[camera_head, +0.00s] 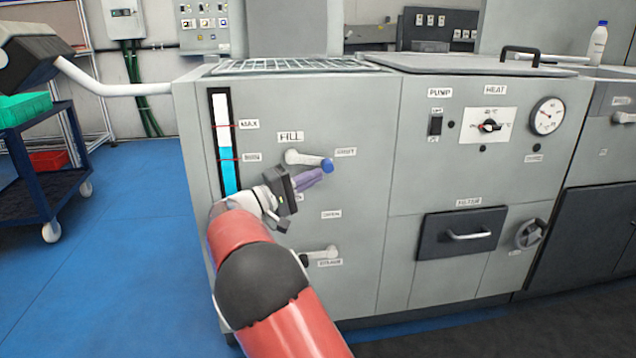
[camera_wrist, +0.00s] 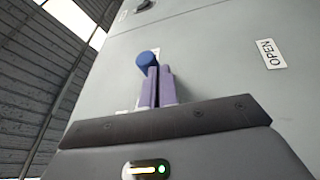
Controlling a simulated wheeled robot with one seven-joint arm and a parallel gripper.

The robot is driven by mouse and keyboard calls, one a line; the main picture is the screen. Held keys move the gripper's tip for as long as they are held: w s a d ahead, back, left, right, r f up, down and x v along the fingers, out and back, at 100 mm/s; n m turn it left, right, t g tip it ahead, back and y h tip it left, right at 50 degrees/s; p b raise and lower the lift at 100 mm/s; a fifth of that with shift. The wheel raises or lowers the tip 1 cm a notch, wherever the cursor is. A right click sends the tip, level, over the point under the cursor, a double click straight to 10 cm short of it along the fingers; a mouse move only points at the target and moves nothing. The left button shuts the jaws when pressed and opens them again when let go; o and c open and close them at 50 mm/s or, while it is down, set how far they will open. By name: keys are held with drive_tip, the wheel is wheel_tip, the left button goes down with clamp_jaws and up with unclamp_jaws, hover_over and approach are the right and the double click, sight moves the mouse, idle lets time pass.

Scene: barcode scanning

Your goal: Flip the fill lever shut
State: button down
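The fill lever (camera_head: 304,158) is a white handle with a blue knob (camera_head: 327,165) on the grey machine's front, under the FILL label (camera_head: 291,136). It points right and slightly down, its knob just below and left of the SHUT label (camera_head: 346,152). The OPEN label (camera_head: 331,214) is lower. My gripper (camera_head: 319,173) has its purple fingers together just below the knob. In the wrist view, the fingers (camera_wrist: 159,76) appear shut with nothing between them, and the blue knob (camera_wrist: 147,62) shows at their tips. I cannot tell whether they touch it.
A level gauge (camera_head: 226,145) with blue liquid is left of the lever. A second white-handled lever (camera_head: 320,254) sits lower on the same panel. A dark cart (camera_head: 50,160) stands at left on open blue floor.

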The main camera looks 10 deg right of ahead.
drive_tip(key=shift+d+r, duration=0.35)
drive_tip(key=shift+d, duration=0.2)
drive_tip(key=shift+a, duration=0.1)
idle(0.3)
drive_tip(key=f+b, duration=0.1)
drive_tip(key=f, duration=0.1)
drive_tip(key=a+f+b, duration=0.1)
drive_tip(key=f, duration=0.1)
drive_tip(key=shift+a+f+b, duration=0.2)
drive_tip(key=shift+f+b, duration=0.15)
drive_tip(key=f+p+v, duration=0.1)
drive_tip(key=v, duration=0.8)
drive_tip(key=shift+s+p, duration=0.2)
drive_tip(key=shift+p, duration=0.1)
drive_tip(key=shift+f, duration=0.1)
